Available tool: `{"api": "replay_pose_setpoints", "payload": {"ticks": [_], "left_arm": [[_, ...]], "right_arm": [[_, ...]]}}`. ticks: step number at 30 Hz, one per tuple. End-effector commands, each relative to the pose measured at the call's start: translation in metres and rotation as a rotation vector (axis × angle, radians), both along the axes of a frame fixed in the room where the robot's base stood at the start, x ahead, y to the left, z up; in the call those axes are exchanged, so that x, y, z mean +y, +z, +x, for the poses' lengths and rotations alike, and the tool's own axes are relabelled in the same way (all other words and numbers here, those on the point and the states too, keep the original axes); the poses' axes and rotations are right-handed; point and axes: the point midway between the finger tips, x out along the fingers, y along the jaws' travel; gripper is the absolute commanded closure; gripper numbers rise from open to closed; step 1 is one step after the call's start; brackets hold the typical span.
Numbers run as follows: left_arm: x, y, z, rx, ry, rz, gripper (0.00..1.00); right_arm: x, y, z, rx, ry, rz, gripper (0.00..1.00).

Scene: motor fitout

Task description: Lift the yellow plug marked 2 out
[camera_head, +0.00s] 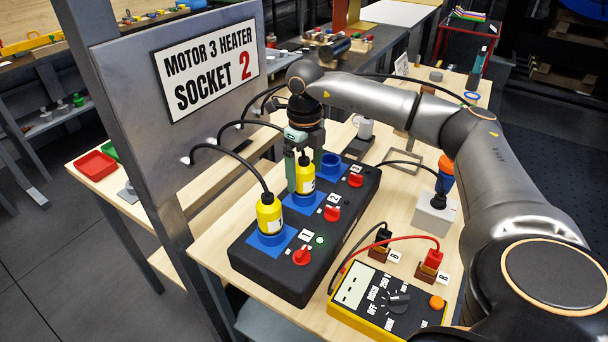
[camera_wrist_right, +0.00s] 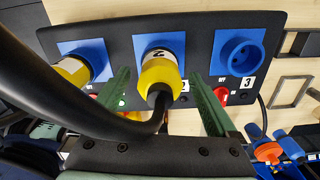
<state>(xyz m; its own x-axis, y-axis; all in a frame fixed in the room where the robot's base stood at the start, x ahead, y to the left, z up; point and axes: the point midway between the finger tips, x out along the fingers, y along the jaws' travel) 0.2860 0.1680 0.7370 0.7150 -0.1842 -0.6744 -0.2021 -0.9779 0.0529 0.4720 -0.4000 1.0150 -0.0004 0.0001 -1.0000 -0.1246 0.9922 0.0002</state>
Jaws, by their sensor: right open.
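The yellow plug marked 2 (camera_head: 306,174) stands upright in the middle blue socket of a black socket box (camera_head: 330,236). In the right wrist view the plug (camera_wrist_right: 160,78) shows its "2" label and a black cable bending away from its top. My right gripper (camera_head: 297,172) points down at this plug. In the right wrist view its two green fingers (camera_wrist_right: 159,84) are open, one on each side of the plug, with gaps visible. My left gripper is not in view.
Another yellow plug (camera_head: 269,216) sits in socket 1, close by. Blue socket 3 (camera_head: 330,164) is empty. Red switches (camera_head: 332,213) line the box, and a green light glows near switch 1. Cables arch from the sign panel (camera_head: 130,90). A yellow multimeter (camera_head: 385,300) lies in front.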

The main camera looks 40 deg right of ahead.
Motion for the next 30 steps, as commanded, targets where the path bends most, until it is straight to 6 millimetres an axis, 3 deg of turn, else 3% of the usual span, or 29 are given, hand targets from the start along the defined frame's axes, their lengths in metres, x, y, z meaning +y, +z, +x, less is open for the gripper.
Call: {"api": "replay_pose_setpoints", "payload": {"ticks": [5, 30], "left_arm": [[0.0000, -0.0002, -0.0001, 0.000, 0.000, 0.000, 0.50], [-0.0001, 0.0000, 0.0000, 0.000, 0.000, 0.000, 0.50]], "right_arm": [[-0.0001, 0.0000, 0.0001, -0.001, 0.000, 0.000, 0.06], [0.0000, 0.0006, 0.0002, -0.001, 0.000, 0.000, 1.00]]}}
